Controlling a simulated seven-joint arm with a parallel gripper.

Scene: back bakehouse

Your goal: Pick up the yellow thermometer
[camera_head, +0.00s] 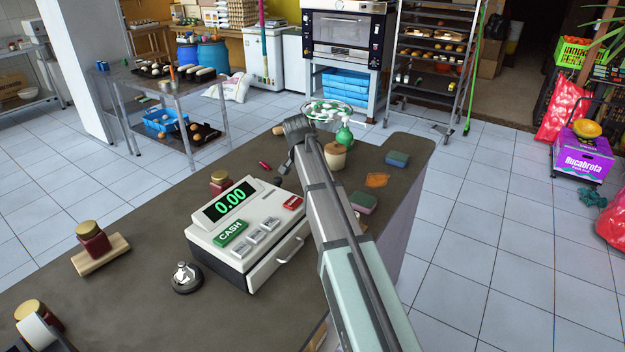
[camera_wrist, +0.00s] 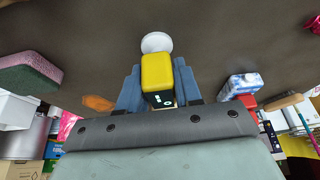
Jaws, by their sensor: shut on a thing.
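The yellow thermometer (camera_wrist: 158,68) sits between the two blue-grey fingers of my gripper (camera_wrist: 158,88) in the wrist view, with a small dark display on its near end. The fingers are shut on it from both sides. A white round thing (camera_wrist: 156,42) shows just past its far end; I cannot tell whether it is part of the thermometer. In the head view my gripper (camera_head: 285,167) points down over the counter behind the cash register, and I cannot make out the thermometer there. Whether it touches the counter is unclear.
The cash register (camera_head: 248,228) stands close by on the dark counter (camera_head: 190,205). A tan jar (camera_head: 335,155), a green bottle (camera_head: 344,133), sponges (camera_head: 363,202) and an orange patch (camera_head: 377,180) lie to the right. A red-brown jar (camera_head: 220,181) and a small red item (camera_head: 264,165) are to the left.

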